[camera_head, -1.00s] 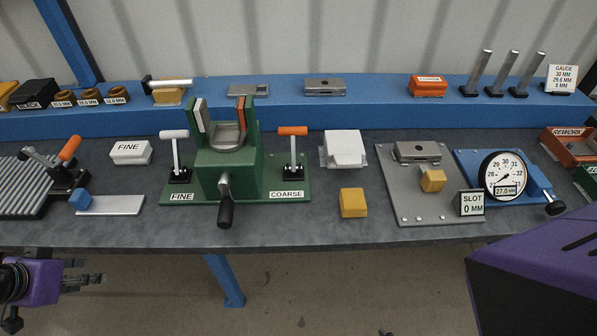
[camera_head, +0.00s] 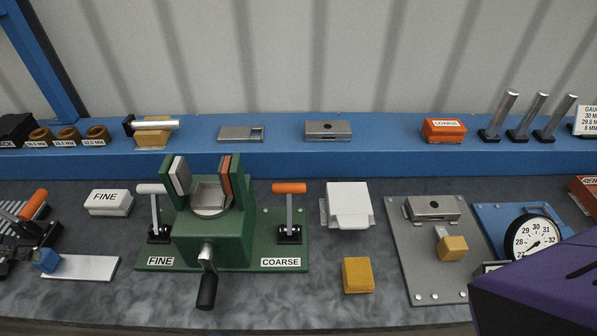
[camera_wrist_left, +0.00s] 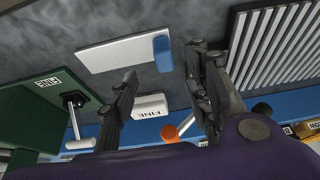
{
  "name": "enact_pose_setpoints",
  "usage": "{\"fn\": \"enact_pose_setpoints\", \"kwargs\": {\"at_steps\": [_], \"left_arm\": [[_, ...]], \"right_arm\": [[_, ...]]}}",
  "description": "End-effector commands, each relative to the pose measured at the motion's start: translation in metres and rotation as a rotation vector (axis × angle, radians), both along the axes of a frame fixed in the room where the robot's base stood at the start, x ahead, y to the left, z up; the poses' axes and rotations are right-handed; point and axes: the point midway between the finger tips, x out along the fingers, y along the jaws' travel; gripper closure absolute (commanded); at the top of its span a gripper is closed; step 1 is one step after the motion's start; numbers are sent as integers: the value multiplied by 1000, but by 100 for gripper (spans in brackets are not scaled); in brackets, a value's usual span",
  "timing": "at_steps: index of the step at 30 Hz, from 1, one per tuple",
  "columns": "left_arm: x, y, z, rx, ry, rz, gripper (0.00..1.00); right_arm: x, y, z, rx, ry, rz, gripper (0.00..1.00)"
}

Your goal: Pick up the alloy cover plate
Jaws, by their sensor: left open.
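Several flat metal plates could be the alloy cover plate; I cannot tell which. A slotted plate (camera_head: 241,133) and a plate with a round hole (camera_head: 328,130) lie on the blue shelf. A similar holed plate (camera_head: 432,207) sits on the grey fixture plate (camera_head: 425,275). My left gripper (camera_wrist_left: 165,62) is open and empty in the left wrist view, its fingers apart. No metal plate with a hole or slot shows between them.
A green vise (camera_head: 212,240) stands in the middle, between upright levers. A white FINE block (camera_head: 108,202), a white block (camera_head: 348,205) and a yellow block (camera_head: 357,275) lie on the dark bench. Metal posts (camera_head: 497,115) rise at right. A dial gauge (camera_head: 532,240) is partly hidden by my purple arm.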

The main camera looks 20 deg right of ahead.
Motion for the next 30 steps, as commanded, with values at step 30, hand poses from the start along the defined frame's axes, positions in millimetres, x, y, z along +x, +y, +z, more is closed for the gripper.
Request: {"fn": "enact_pose_setpoints", "kwargs": {"at_steps": [30], "left_arm": [[33, -8, -68, 1, 1, 0, 73]], "right_arm": [[-6, 1, -7, 2, 14, -1, 3]]}}
